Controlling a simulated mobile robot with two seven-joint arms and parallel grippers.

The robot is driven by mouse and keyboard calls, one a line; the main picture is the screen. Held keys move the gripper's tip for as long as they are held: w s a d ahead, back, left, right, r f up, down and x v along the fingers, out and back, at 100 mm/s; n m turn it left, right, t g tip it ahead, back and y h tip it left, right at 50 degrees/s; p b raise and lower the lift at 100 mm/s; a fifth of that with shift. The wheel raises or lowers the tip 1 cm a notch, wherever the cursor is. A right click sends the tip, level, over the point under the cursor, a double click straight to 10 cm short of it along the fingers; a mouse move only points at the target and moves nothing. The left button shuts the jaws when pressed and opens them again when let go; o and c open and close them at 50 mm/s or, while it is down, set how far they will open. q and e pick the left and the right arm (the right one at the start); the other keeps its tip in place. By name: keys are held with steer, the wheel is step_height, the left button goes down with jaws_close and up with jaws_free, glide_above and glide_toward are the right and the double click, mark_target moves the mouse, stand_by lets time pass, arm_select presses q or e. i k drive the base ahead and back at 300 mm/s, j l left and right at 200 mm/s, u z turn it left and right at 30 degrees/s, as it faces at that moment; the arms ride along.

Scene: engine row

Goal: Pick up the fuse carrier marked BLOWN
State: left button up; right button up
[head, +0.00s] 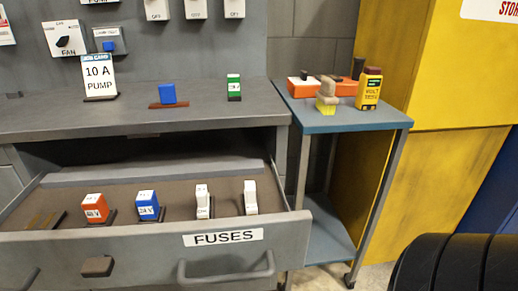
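No carrier that I can read as BLOWN shows in the head view. A blue block (167,93) sits on a dark red-brown base on the grey bench top, and a green and white piece (234,88) stands to its right. In the open drawer (150,256) labelled FUSES stand an orange carrier (94,208), a blue carrier (148,206) and two white pieces (202,200) (250,197). The small print on these is too small to read surely. Neither of my grippers is in view.
A card reading 10 A PUMP (98,76) stands on the bench (60,118). A blue-topped cart (330,120) at right holds an orange case (305,87), a yellow and tan item (327,97) and a yellow tester (369,90). A yellow cabinet (450,75) stands behind. Switches line the panel.

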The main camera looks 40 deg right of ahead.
mark_target(251, 208)
steer(key=k+l+z, duration=0.1)
steer(key=z, duration=1.2)
